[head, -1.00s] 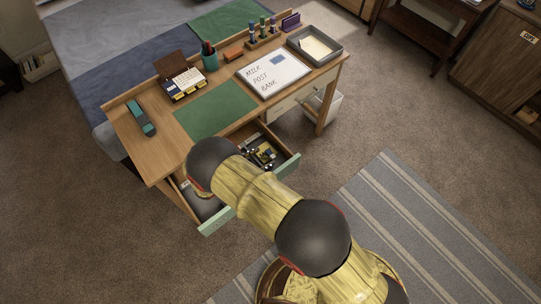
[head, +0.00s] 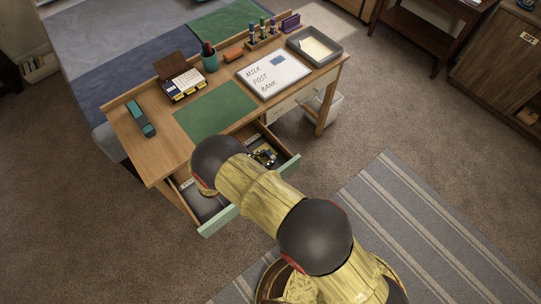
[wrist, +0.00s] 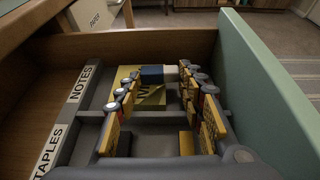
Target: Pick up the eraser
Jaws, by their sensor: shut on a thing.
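My gripper (wrist: 160,73) reaches down into the open desk drawer, with its jointed yellow and grey fingers on either side of a small blue block (wrist: 152,76). The block appears to be the eraser, and the fingers are shut on it; the contact itself is hard to see. A yellow piece with dark lettering (wrist: 150,97) lies just below and around the block; I cannot tell whether it is separate. In the head view my gripper (head: 264,157) shows small over the drawer's right part, and the eraser cannot be made out there.
The drawer has dividers labelled NOTES (wrist: 82,84) and STAPLES (wrist: 48,152). Its pale green front (wrist: 250,75) stands close to the right of my fingers, and a wooden wall (wrist: 75,47) is behind. The desktop above holds a green blotter (head: 215,110) and a whiteboard (head: 273,75).

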